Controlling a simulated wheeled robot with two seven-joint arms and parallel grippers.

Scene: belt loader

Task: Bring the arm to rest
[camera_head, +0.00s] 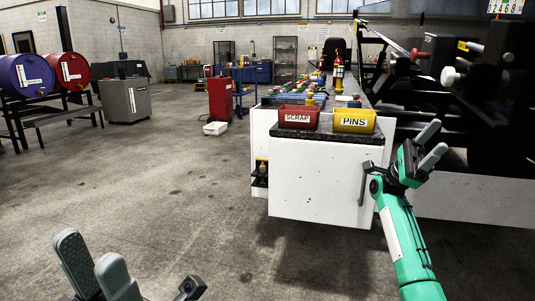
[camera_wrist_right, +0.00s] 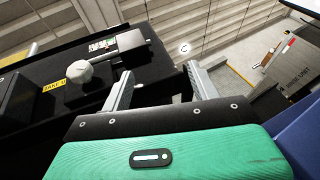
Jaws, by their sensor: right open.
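My right gripper (camera_head: 431,146) is on the green arm at the right of the head view, raised in front of the dark machine. Its two grey fingers are apart with nothing between them; the right wrist view also shows the open right gripper (camera_wrist_right: 159,88). My left gripper (camera_head: 96,264) shows at the bottom left of the head view, low over the floor. Its two grey fingers stand a little apart, and I see nothing between them.
A white bench (camera_head: 318,186) carries a red SCRAP bin (camera_head: 299,117) and a yellow PINS bin (camera_head: 354,120). The dark machine (camera_head: 480,100) with knobs fills the right side. The floor (camera_head: 170,180) between is clear.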

